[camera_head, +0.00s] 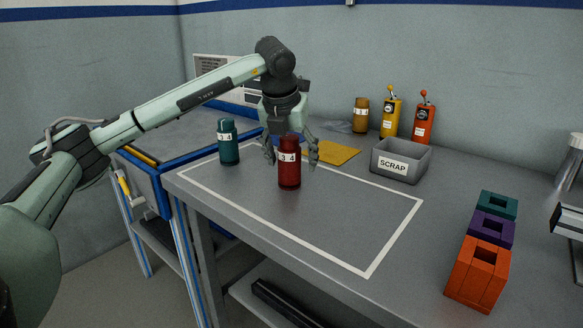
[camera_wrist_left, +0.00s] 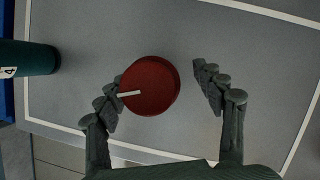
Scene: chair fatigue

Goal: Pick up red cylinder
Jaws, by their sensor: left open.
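The red cylinder (camera_head: 289,170), with a white "3 4" label, stands upright on the grey table inside the white outlined rectangle. My left gripper (camera_head: 291,153) points down at it from behind and above, with its fingers to either side of the cylinder's top in the picture. In the left wrist view, the cylinder's round red top (camera_wrist_left: 150,86) lies between the two open fingers (camera_wrist_left: 160,92), closer to the left one. A gap shows on the right side; on the left the finger and cylinder nearly meet, and I cannot tell if they touch. My right gripper is not in view.
A teal cylinder (camera_head: 228,148) stands left of the red one; it also shows in the left wrist view (camera_wrist_left: 28,58). A yellow sheet (camera_head: 338,153) and grey SCRAP bin (camera_head: 401,146) lie behind right. Coloured blocks (camera_head: 480,270) stand at right. The rectangle's front right is clear.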

